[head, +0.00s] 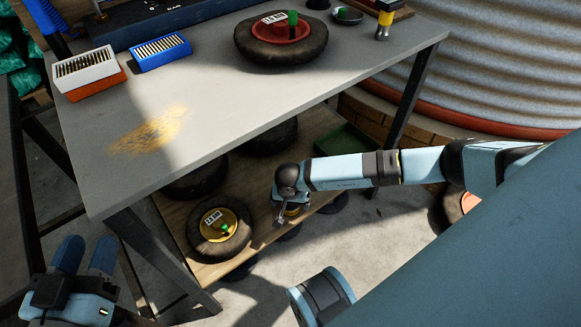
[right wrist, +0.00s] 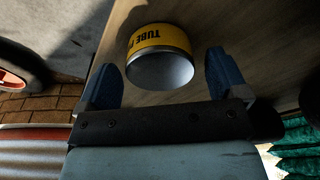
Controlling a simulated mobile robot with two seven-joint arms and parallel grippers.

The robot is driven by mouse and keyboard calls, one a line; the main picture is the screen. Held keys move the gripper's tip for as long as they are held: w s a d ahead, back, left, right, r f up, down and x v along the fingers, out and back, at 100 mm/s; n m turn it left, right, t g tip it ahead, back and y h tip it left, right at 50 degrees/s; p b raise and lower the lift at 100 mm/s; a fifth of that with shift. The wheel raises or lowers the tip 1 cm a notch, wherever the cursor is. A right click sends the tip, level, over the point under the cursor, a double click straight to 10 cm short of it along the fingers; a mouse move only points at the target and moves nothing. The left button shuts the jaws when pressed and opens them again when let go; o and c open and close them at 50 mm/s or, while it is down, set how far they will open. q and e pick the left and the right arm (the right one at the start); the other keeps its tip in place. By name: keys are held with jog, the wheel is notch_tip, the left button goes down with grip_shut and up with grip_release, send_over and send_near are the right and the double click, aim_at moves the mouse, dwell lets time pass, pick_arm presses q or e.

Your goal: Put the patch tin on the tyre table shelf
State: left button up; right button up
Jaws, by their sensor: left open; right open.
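The patch tin (right wrist: 158,45) is a short round tin with a yellow band reading "TUBE P…" and a silver end. It is on the wooden tyre table shelf (head: 258,231), under the grey table top, and its yellow side just shows in the head view (head: 292,211). My right gripper (head: 282,207) is at the shelf's front edge. In the right wrist view its blue fingers are open, one on each side of the tin, with gaps. My left gripper (head: 86,256) is open and empty, left of the table.
A small tyre with a yellow hub (head: 219,225) lies on the shelf left of the tin, with more tyres behind. A green tray (head: 347,146) is at the shelf's far right. The table top (head: 225,95) overhangs the shelf. A table leg (head: 165,258) stands at the front left.

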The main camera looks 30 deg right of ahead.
aim_at(290, 206)
pick_arm(q)
jog(key=s+n+p, duration=0.1)
jog(key=s+d+n+g+p, duration=0.1)
jog(key=p, duration=0.1)
jog(key=shift+y, duration=0.3)
pick_arm(e)
jog(key=r, duration=0.8)
jog(key=shift+s+a, duration=0.3)
jog(key=shift+s, duration=0.1)
pick_arm(q)
notch_tip(290, 206, up, 2)
jog(key=shift+w+r+n+t+p, duration=0.1)
jog(key=shift+n+t+p, duration=0.2)
jog(key=shift+t+p, duration=0.35)
pick_arm(e)
jog(key=r, duration=0.3)
jog(key=shift+s+a, duration=0.2)
jog(key=shift+s, duration=0.05)
